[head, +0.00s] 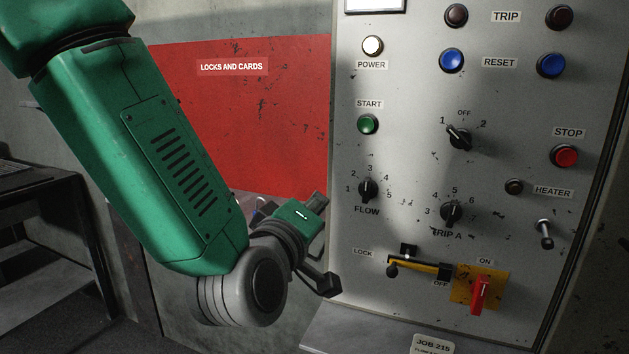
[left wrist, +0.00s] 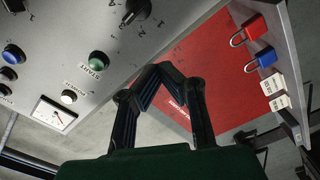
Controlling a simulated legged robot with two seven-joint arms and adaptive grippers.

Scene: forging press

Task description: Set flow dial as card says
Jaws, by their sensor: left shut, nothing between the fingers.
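The flow dial (head: 368,190) is a black knob on the grey panel, with numbers 1 to 5 around it. Its pointer is too small to read surely. It also shows at the top edge of the left wrist view (left wrist: 137,11). A white card (head: 435,344) reading JOB 215 sits at the bottom edge; its lower lines are cut off. My left gripper (head: 318,200) is left of the panel, apart from the dial. In the left wrist view its black fingers (left wrist: 160,72) meet, shut and empty, before the red wall. My right gripper is out of view.
The Trip A dial (head: 451,213) is right of the flow dial, and the green start button (head: 368,125) is above it. A yellow lock bar (head: 415,263) and red switch handle (head: 480,294) are below. Red (left wrist: 258,27) and blue (left wrist: 266,57) padlocks hang on a board.

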